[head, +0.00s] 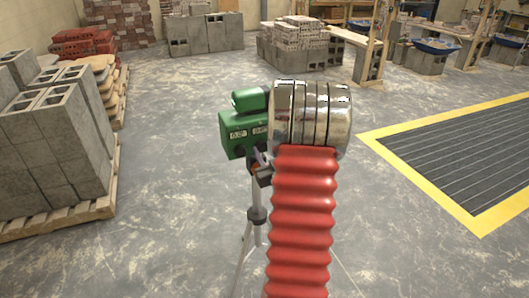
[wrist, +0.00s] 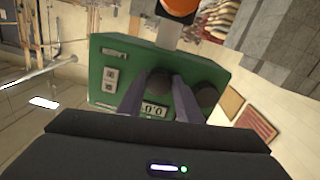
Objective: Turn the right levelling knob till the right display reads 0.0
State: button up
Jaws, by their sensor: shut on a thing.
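A green levelling instrument (head: 234,146) stands on a tripod (head: 257,214) in the head view. The instrument (wrist: 103,60) fills the middle of the wrist view, upside down. My gripper (wrist: 158,90) is shut on the right knob (wrist: 158,80), one finger on each side. The left knob (wrist: 205,95) is free, beside the finger at picture right. The right display (wrist: 154,110) shows between the fingers and seems to read 0.0, but a sign or edge digit may be hidden. The left display is hidden in the wrist view. In the head view my arm hides the gripper and the right knob.
A pallet of grey blocks (head: 55,130) stands at the left. A yellow-edged floor grate (head: 465,150) lies at the right. More blocks (head: 204,34) stand at the back. The concrete floor around the tripod is clear.

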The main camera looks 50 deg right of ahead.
jog(key=shift+m, duration=0.5)
jog(key=o, duration=1)
jog(key=shift+o, duration=0.2)
jog(key=shift+s+a, duration=0.1)
